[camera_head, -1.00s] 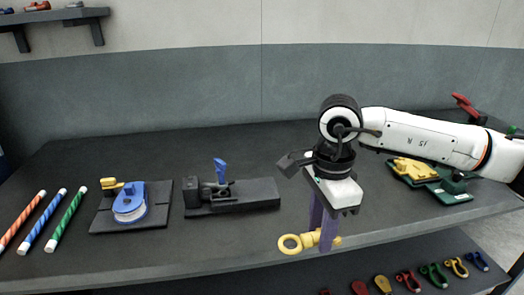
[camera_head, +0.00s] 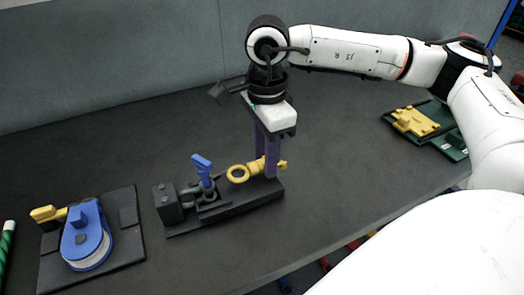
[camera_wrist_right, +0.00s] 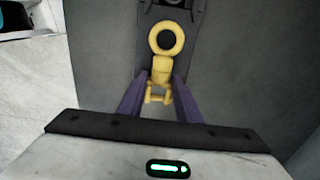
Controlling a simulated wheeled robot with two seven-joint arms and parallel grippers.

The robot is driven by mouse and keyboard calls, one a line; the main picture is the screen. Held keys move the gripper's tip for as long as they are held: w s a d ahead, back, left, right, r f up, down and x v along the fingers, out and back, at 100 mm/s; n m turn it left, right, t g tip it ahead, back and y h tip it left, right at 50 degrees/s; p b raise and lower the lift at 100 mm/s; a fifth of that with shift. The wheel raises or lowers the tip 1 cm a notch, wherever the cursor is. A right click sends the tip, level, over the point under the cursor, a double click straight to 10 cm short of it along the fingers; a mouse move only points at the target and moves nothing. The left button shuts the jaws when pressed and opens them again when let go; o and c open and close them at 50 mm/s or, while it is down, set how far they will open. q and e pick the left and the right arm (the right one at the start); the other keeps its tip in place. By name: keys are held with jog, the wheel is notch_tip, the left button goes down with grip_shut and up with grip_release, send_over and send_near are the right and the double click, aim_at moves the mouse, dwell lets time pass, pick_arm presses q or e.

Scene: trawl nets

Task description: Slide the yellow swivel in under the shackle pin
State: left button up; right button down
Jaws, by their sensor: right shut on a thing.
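The yellow swivel (camera_head: 254,169) is held in my right gripper (camera_head: 269,172), whose purple fingers are shut on its body. Its ring end points left, toward the shackle (camera_head: 191,190). In the right wrist view the swivel (camera_wrist_right: 164,65) lies between the purple fingers of my right gripper (camera_wrist_right: 160,92), ring pointing away from me over the dark fixture. The blue-handled shackle pin (camera_head: 203,170) stands upright, slightly tilted, at the shackle on the black fixture base (camera_head: 222,215). The ring is apart from the shackle, to its right. I cannot tell its exact height above the base. My left gripper is not in view.
A blue reel (camera_head: 86,235) with a yellow piece sits on a dark board at the left. A green fixture with a yellow part (camera_head: 415,121) lies at the right. A green-and-white striped rod (camera_head: 6,247) is at the left edge. Table behind the fixture is clear.

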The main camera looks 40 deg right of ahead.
aim_at(237, 185)
jog(key=shift+w+f+b, duration=0.1)
jog(key=shift+f+b, duration=0.55)
jog(key=shift+f, duration=0.45)
jog(key=shift+w+a, duration=0.25)
jog(key=shift+a, duration=0.8)
jog(key=shift+w+a, duration=0.25)
jog(key=shift+a, duration=0.75)
jog(key=shift+w+a, duration=0.25)
jog(key=shift+a, duration=0.8)
jog(key=shift+a, duration=0.1)
jog(key=c, duration=1.2)
grip_release()
notch_tip(237, 185, up, 10)
jog(key=shift+r+b, duration=0.15)
jog(key=shift+b, duration=0.2)
